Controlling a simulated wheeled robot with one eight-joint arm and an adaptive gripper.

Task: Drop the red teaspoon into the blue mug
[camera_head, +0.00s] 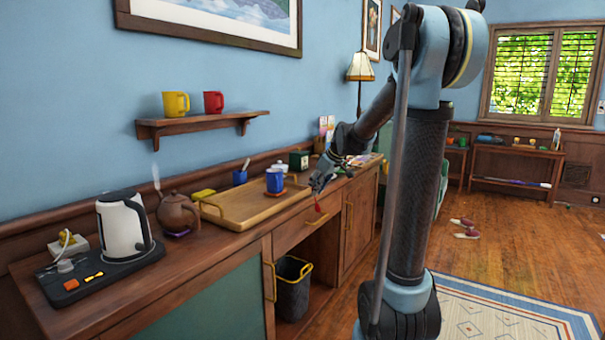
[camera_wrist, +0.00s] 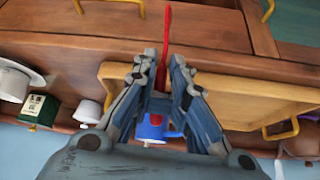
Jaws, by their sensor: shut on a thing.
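My gripper (camera_head: 318,186) is shut on the red teaspoon (camera_head: 317,207), which hangs from the fingertips in front of the counter's edge. In the wrist view my gripper (camera_wrist: 164,72) has the thin red teaspoon (camera_wrist: 167,35) between its fingers, its long part reaching to the top of the picture. The blue mug (camera_head: 275,182) stands upright near the right end of the wooden tray, left of my gripper and apart from it. It also shows in the wrist view (camera_wrist: 149,130), partly hidden behind the fingers.
The wooden tray (camera_head: 250,211) has raised handles. A smaller blue cup (camera_head: 239,177) with a utensil stands behind it. A brown teapot (camera_head: 178,213) and a white kettle (camera_head: 124,228) are left. A dark green box (camera_head: 299,160) stands behind. A bin (camera_head: 293,290) is below.

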